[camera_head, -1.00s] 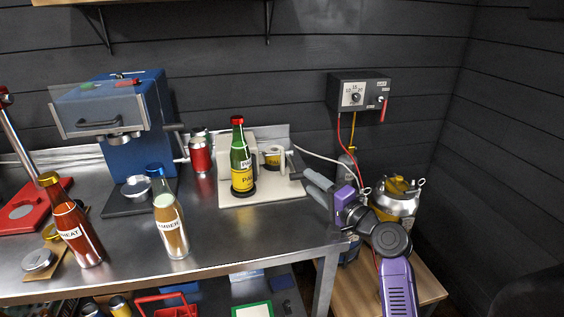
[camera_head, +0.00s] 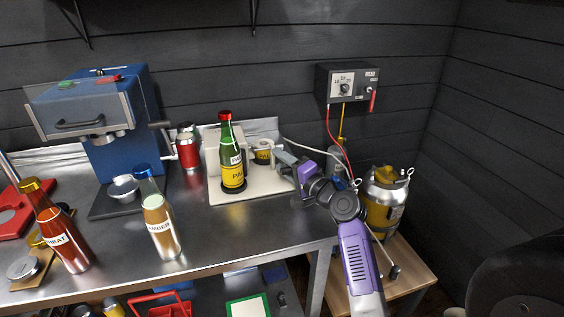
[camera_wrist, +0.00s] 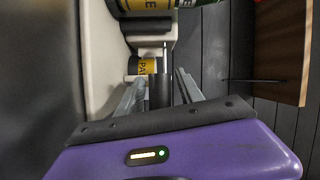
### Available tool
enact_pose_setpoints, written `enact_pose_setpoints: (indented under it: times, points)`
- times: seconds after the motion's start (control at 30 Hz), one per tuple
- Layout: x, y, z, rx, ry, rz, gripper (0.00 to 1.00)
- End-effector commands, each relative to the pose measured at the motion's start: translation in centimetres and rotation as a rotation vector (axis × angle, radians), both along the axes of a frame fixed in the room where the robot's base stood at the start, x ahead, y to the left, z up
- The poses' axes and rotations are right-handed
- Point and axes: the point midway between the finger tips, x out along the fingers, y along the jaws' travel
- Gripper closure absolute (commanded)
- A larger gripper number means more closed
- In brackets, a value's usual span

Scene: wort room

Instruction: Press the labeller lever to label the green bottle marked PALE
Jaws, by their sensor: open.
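The green bottle (camera_head: 231,152) with a red cap and a yellow PALE label stands upright on the cream labeller (camera_head: 266,187) at the back of the steel bench. A roll of yellow labels (camera_head: 263,157) sits on the labeller just right of the bottle. My gripper (camera_head: 284,162) is at the labeller's right side, near the roll. In the wrist view my gripper (camera_wrist: 158,90) has its fingers apart, with a dark bar, apparently the lever (camera_wrist: 160,92), between them. I cannot tell whether the fingers touch it. The bottle's lower part (camera_wrist: 150,5) shows at the top there.
A brown AMBER bottle (camera_head: 161,225) and a WHEAT bottle (camera_head: 58,235) stand at the front of the bench. A blue machine (camera_head: 110,150) and a red can (camera_head: 188,150) are to the left. A control box (camera_head: 346,86) hangs on the wall above a keg (camera_head: 385,200).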

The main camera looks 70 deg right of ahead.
Motion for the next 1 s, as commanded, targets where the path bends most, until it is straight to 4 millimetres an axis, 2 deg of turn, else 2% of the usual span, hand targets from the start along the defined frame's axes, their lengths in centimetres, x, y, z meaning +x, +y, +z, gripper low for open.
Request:
enact_pose_setpoints:
  times: [0.2,0.27,0.43,1.0]
  points:
    - [0.05,-0.01,-0.01,0.0,0.0,0.0,0.56]
    - [0.04,0.0,-0.01,0.0,0.0,0.0,0.66]
    - [0.03,-0.01,-0.02,0.0,0.0,0.0,0.99]
    - [-0.02,-0.01,-0.07,-0.002,0.003,0.0,1.0]
